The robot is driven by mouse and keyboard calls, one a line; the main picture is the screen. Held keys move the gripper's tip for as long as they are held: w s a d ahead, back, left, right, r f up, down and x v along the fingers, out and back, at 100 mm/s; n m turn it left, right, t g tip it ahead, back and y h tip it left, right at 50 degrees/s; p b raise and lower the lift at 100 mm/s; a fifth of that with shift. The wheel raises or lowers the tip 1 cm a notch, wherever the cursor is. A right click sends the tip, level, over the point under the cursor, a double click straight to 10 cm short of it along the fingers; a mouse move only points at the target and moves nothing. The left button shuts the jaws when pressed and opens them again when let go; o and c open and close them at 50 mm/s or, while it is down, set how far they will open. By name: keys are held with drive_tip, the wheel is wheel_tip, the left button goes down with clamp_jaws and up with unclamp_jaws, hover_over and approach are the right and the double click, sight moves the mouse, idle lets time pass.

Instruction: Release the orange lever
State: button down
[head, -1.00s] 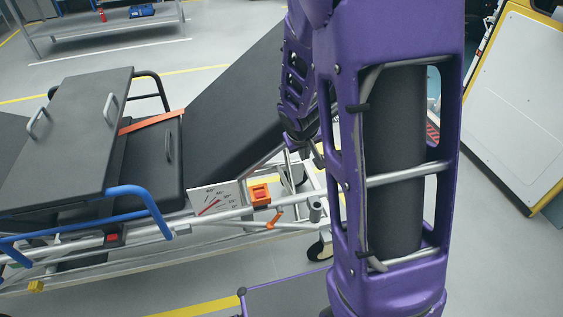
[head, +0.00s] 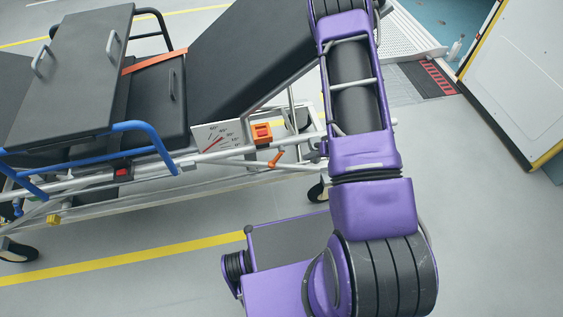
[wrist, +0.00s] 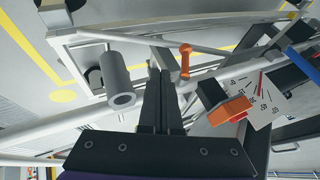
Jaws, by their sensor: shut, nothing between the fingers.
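A slim orange lever (head: 276,158) hangs below the side rail of the stretcher (head: 160,177). It also shows in the wrist view (wrist: 185,60), just right of the fingertips. Next to it is a chunkier orange block (head: 262,132), also seen in the wrist view (wrist: 230,110), beside a white angle scale plate (head: 214,138). My gripper (wrist: 161,72) is shut and empty, its fingers pointing toward the rail area. A gap to the orange lever shows in the picture, but I cannot tell the depth. In the head view my arm hides the gripper.
A grey cylinder (wrist: 120,85) sticks out left of my fingers. The raised black backrest (head: 245,55) rises above the rail. Blue side handles (head: 140,128) stand at the left. A ramp (head: 410,45) and white door (head: 525,70) are at the right. The floor in front is clear.

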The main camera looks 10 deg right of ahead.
sight(276, 159)
drive_tip(key=w+a+f+b, duration=0.2)
drive_tip(key=w+a+f, duration=0.3)
drive_tip(key=a+f, duration=0.3)
drive_tip(key=shift+f, duration=0.15)
idle(0.4)
